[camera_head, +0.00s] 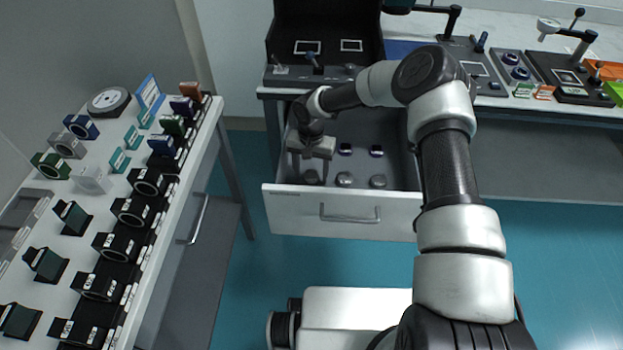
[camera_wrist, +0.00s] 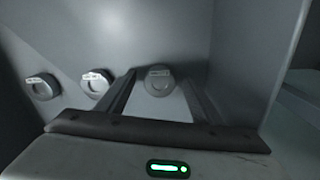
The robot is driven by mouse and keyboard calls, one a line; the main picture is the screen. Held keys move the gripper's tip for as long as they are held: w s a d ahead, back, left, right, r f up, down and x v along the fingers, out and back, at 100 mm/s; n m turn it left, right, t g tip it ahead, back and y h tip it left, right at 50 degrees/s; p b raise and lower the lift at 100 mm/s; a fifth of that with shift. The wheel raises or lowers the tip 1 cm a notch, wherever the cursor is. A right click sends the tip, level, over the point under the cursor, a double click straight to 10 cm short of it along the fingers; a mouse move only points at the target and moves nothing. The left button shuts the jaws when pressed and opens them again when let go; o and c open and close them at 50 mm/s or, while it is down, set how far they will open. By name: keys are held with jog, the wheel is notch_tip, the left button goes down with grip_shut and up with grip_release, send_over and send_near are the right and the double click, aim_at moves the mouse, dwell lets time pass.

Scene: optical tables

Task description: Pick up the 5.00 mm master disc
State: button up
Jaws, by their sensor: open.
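Several small round metal discs lie in the open drawer (camera_head: 340,213), and their labels are too small to read. I cannot tell which is the 5.00 mm master disc. The front row has a left disc (camera_head: 312,178), a middle disc (camera_head: 345,180) and a right disc (camera_head: 378,182). My gripper (camera_head: 310,168) is open and points down over the left of the drawer. In the wrist view, one labelled disc (camera_wrist: 158,82) shows between the open fingers, apart from them. Two more discs, one near (camera_wrist: 95,84) and one far left (camera_wrist: 41,88), lie outside the fingers.
Two dark-rimmed pieces (camera_head: 345,149) lie farther back in the drawer. The drawer walls stand close around my gripper. A bench with instruments (camera_head: 480,70) is above and behind. A table with several mounts (camera_head: 120,215) stands at the left.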

jog(key=c, duration=1.3)
jog(key=shift+r, duration=0.1)
